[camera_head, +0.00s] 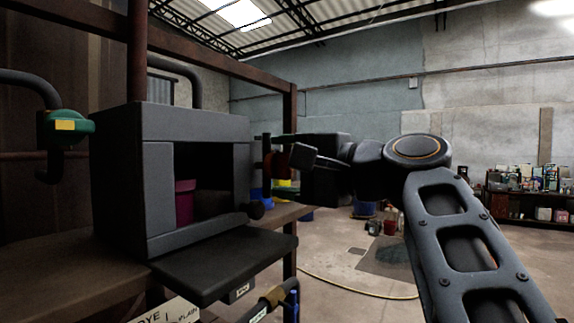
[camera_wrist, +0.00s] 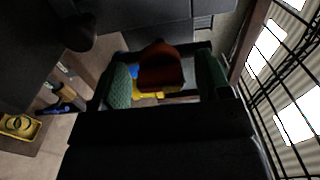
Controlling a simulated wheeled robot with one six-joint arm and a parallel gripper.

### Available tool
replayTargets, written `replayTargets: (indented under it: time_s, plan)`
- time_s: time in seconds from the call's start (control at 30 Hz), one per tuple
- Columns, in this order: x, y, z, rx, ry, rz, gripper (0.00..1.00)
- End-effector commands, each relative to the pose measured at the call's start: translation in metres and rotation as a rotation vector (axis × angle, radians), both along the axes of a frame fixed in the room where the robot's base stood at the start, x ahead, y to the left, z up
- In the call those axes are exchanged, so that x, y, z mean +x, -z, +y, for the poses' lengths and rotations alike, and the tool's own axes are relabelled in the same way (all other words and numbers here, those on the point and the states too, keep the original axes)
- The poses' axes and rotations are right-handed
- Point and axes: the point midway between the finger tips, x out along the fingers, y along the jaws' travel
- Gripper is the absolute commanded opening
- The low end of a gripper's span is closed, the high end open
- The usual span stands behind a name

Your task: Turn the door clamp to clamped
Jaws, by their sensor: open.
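A grey box (camera_head: 118,180) with an open front stands on a bench at the left in the head view. Its dark door (camera_head: 225,264) hangs folded down below the opening. A red-brown handle (camera_head: 279,161), which looks like the door clamp, is at the right side of the box. My gripper (camera_head: 270,150) reaches it from the right. In the wrist view the handle (camera_wrist: 162,70) is between the green pads of my gripper (camera_wrist: 164,80). The jaws are open, with a gap on each side of the handle. The handle's mount is partly hidden.
A black knob (camera_head: 256,210) sits below the handle, and it also shows in the wrist view (camera_wrist: 80,32). A magenta container (camera_head: 185,203) stands inside the box. A rusty post (camera_head: 290,110) rises behind my gripper. Open floor (camera_head: 340,282) lies to the right.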

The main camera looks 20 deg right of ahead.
Motion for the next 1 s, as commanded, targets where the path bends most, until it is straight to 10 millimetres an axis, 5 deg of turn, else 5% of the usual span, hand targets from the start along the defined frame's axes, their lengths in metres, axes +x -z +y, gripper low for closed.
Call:
replayTargets:
  time_s: [0.23,0.73,1.0]
  plan:
    - [0.0002,0.0002,-0.0001,0.000,0.000,0.000,0.68]
    - [0.0001,0.0002,-0.0002,0.000,0.000,0.000,0.21]
    - [0.0001,0.0019,-0.0002,-0.031,0.000,-0.022,0.21]
